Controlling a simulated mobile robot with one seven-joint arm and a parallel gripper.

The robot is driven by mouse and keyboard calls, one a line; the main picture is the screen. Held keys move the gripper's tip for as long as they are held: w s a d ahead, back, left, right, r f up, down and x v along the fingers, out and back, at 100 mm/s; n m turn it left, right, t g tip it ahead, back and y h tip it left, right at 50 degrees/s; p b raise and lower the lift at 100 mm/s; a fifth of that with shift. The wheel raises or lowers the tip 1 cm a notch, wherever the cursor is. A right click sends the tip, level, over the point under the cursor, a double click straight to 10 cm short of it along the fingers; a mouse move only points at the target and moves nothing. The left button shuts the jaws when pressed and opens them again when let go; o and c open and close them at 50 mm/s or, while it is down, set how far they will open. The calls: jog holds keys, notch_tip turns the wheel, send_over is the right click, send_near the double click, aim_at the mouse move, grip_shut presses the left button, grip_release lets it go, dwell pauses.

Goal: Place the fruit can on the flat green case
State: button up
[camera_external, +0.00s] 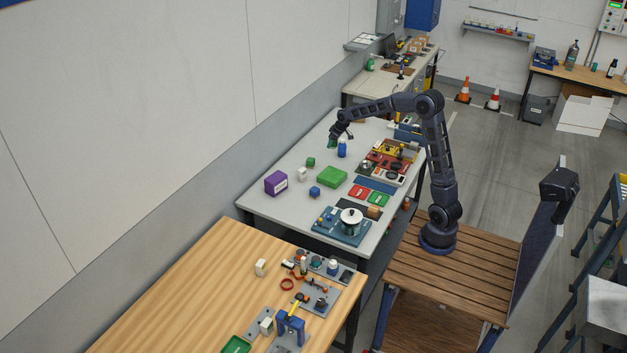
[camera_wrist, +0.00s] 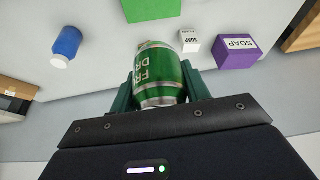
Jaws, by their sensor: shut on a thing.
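My gripper (camera_external: 335,137) is at the far side of the grey table, and is shut on a green can with a white-lettered label (camera_wrist: 159,75). The can sits between the two green fingers in the wrist view, with its silver rim toward my palm. In the external view only a small green part of it shows under my gripper. The flat green case (camera_external: 332,177) lies on the table nearer the camera, apart from my gripper, with nothing on it. Its edge also shows at the top of the wrist view (camera_wrist: 150,9).
A blue bottle (camera_external: 342,150) stands close beside my gripper. Red and green trays and a pot (camera_external: 351,219) stand nearer my base.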

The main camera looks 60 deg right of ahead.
aim_at(329, 173)
notch_tip(329, 173, down, 19)
jog(key=shift+r, duration=0.1)
dwell(0.5)
jog(key=o, duration=1.1)
jog(key=shift+c, duration=0.2)
